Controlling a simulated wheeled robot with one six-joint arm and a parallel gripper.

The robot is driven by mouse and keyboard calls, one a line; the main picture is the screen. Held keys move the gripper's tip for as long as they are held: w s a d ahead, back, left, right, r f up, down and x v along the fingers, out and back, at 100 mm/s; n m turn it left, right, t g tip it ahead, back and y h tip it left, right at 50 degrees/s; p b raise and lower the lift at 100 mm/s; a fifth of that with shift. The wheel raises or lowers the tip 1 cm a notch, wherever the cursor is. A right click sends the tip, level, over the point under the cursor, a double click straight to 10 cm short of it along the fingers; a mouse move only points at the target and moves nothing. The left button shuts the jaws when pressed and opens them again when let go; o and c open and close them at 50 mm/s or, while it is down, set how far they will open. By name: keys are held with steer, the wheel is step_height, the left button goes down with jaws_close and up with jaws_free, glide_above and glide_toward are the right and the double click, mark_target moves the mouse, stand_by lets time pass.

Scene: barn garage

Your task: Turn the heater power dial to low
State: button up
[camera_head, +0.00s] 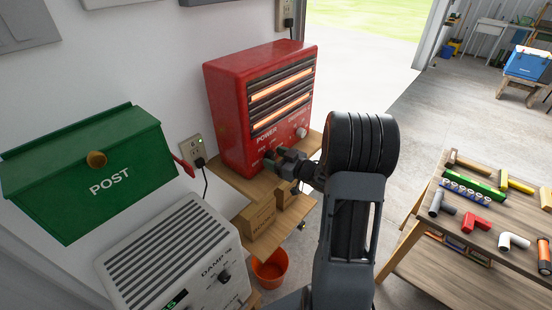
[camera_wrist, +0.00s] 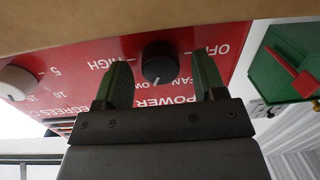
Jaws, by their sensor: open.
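The red heater (camera_head: 228,115) stands on a wooden shelf against the wall, its bars glowing orange. The black power dial (camera_wrist: 158,58) is on its front panel, shown upside down in the wrist view. OFF, HIGH and FAN labels show around it; a pale mark sits on the dial's lower side in that picture. My gripper (camera_head: 274,160) is at the heater's lower front. Its green-padded fingers are open, one on each side of the dial, with gaps visible. Whether they overlap the dial in depth is unclear. In the head view my gripper hides the dial.
A white thermostat knob (camera_head: 301,132) is on the same panel, beside the dial. A green post box (camera_head: 90,170) and a white dehumidifier (camera_head: 180,255) are at left. A tool-covered workbench (camera_head: 480,260) stands at right.

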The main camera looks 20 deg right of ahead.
steer(key=b+v, duration=0.1)
steer(key=v, duration=1.2)
steer(key=shift+s+d+b, duration=0.2)
steer(key=shift+s+b, duration=0.15)
steer(key=shift+r, duration=0.1)
